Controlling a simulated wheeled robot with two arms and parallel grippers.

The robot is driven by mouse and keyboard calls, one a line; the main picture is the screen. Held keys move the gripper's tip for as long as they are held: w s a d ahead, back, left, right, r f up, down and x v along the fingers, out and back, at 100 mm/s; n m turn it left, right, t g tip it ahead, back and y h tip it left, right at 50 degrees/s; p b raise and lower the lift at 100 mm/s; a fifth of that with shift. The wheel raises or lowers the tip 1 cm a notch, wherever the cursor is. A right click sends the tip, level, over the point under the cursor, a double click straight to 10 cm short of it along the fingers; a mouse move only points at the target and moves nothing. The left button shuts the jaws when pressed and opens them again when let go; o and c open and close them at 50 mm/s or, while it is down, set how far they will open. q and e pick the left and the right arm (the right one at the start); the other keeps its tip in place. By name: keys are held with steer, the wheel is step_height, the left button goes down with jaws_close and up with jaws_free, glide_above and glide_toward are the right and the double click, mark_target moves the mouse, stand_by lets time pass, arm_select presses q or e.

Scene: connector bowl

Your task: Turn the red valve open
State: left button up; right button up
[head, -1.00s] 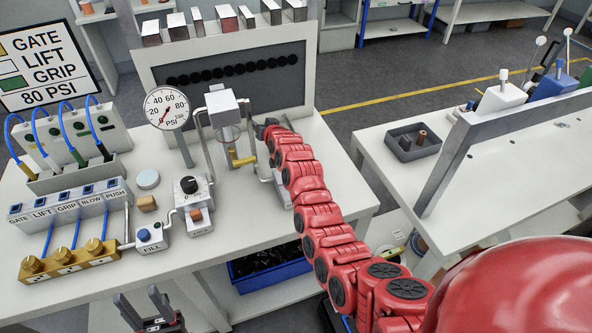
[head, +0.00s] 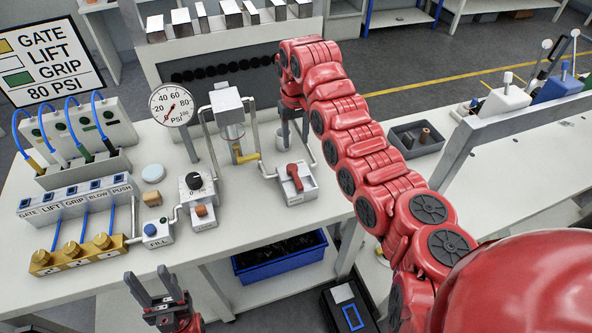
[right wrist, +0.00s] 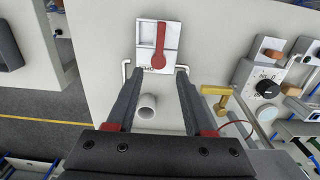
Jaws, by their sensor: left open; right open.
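The red valve (head: 294,172) is a red lever on a small white block (head: 309,190) at the right part of the bench. In the right wrist view the red lever (right wrist: 160,42) lies just beyond my fingertips. My right gripper (right wrist: 159,73) is open and empty, with the lever roughly in line with the gap between its fingers. In the head view my right gripper (head: 292,122) hangs behind the valve block and is partly hidden by its red arm. My left gripper (head: 151,281) is open and empty in front of the bench's front edge.
A white cup-like cylinder (right wrist: 148,106) stands on the bench near my right gripper. A brass handle (head: 247,157), a pressure gauge (head: 171,105) and a black-knob box (head: 196,188) stand left of the valve. A blue bin (head: 280,262) sits below the bench.

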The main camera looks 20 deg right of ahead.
steer(key=p, duration=0.4)
glide_above(296, 175)
step_height(296, 175, down, 9)
steer(key=shift+s+r, duration=0.1)
step_height(296, 175, down, 5)
steer(key=shift+f, duration=0.55)
jaws_close()
stand_by(0.7)
